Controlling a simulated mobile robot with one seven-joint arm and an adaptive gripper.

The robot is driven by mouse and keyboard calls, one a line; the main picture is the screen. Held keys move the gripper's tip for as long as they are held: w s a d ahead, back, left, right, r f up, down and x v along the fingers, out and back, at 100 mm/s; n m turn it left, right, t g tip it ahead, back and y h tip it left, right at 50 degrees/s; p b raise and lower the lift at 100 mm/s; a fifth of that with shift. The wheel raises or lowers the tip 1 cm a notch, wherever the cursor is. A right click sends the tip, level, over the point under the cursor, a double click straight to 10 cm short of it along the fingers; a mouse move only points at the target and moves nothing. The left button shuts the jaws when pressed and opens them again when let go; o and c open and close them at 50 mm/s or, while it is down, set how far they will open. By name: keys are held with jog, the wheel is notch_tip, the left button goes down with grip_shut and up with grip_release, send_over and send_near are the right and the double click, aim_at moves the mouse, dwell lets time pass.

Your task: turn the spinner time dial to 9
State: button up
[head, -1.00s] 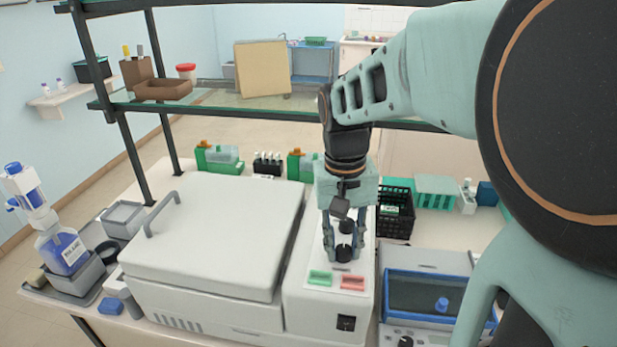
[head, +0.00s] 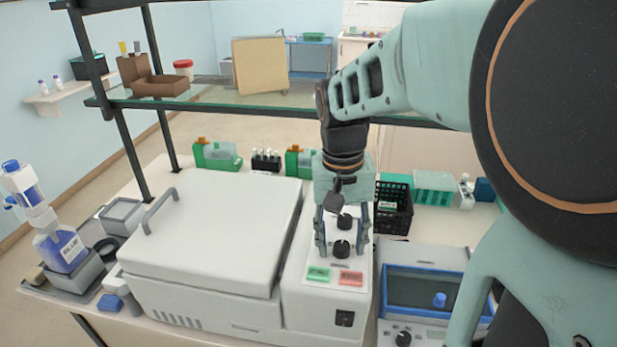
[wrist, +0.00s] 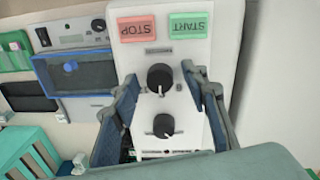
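The spinner (head: 200,236) is a white machine with a closed lid and a control panel on its right side. The panel has two black dials, a nearer one (head: 341,249) by the green and red buttons and a farther one (head: 344,221). Both also show in the wrist view, the nearer dial (wrist: 160,77) and the farther dial (wrist: 164,125). I cannot read their scales or tell which is the time dial. My gripper (head: 340,252) points down over the panel, its fingers open on either side of the nearer dial, apart from it.
The green START button (head: 318,274) and red STOP button (head: 351,278) lie just in front of the nearer dial. A blue-framed device (head: 425,292) stands close on the right. A black basket (head: 393,222) is behind it. A glass shelf (head: 230,97) crosses above the bench.

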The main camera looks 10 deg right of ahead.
aim_at(338, 246)
notch_tip(338, 246, up, 12)
jog(key=shift+a, duration=0.3)
dwell(0.4)
